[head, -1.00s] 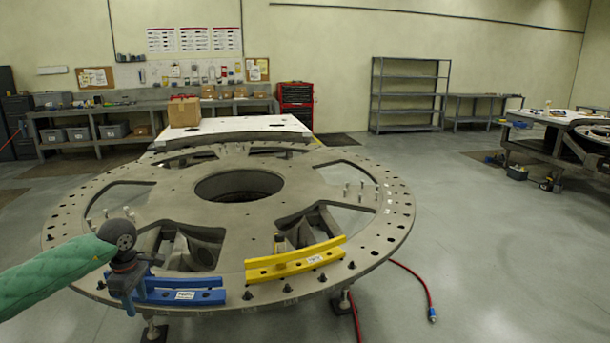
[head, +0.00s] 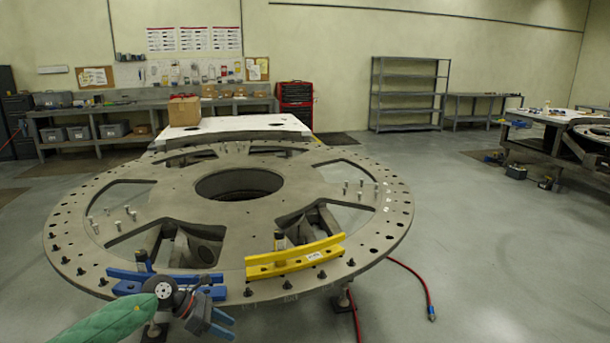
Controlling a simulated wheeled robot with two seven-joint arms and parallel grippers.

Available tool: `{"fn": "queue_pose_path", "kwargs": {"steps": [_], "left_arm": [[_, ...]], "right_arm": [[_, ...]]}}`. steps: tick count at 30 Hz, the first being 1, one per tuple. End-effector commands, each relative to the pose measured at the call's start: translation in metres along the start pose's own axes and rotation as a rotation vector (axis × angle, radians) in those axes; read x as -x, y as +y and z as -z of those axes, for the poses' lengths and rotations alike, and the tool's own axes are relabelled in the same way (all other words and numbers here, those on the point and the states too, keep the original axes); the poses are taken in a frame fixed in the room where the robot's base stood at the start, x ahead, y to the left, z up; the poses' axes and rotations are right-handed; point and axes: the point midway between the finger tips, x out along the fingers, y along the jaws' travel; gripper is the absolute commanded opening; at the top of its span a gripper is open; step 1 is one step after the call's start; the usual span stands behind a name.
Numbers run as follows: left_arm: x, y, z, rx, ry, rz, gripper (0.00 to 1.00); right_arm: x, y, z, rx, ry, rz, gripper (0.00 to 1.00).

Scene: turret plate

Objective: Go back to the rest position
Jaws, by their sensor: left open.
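My left arm, in a green sleeve, comes in from the lower left of the head view. My left gripper (head: 222,324) is open and empty, with blue fingers. It is in front of the turret plate (head: 160,205), near its front edge. A blue bracket (head: 128,286) sits on the plate's front left rim, and my left wrist hides part of it. A yellow bracket (head: 295,259) sits on the front rim to the right, apart from the gripper. My right gripper is not in view.
Black bolts (head: 288,284) stand along the plate's front rim. A red hose (head: 428,292) lies on the floor to the right. A cardboard box (head: 184,111) stands on a white table (head: 230,128) behind the plate.

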Motion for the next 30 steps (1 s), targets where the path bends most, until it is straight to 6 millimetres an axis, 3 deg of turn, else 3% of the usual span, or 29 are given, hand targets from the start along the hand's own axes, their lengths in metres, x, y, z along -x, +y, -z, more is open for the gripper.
{"fn": "queue_pose_path", "kwargs": {"steps": [1, 3, 9, 12, 16, 20, 23, 26, 30], "left_arm": [[-0.019, -0.006, -0.007, 0.066, -0.092, 0.011, 0.44], [-0.039, -0.011, -0.019, 0.169, -0.226, 0.017, 0.44], [-0.076, -0.013, -0.039, 0.515, -0.584, 0.024, 0.44], [-0.088, -0.008, -0.037, 0.714, -0.749, 0.021, 0.44], [-0.101, 0.001, -0.019, 0.994, -0.946, 0.007, 0.44], [-0.115, 0.009, 0.017, 1.296, -1.124, -0.024, 0.44], [-0.127, 0.011, 0.056, 1.540, -1.246, -0.059, 0.44], [-0.143, 0.007, 0.104, 1.794, -1.353, -0.109, 0.44], [-0.171, -0.015, 0.181, 2.156, -1.473, -0.203, 0.44]], "right_arm": [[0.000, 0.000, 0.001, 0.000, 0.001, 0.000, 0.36], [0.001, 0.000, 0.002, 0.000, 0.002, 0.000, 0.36], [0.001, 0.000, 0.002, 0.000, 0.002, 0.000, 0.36], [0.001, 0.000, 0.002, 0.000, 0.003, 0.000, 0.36], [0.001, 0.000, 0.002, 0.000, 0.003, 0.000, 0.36], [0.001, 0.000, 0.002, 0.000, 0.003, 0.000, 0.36], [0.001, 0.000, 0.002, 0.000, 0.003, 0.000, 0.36], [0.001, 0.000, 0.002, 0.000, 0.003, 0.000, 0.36], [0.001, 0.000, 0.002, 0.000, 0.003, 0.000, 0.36]]}}
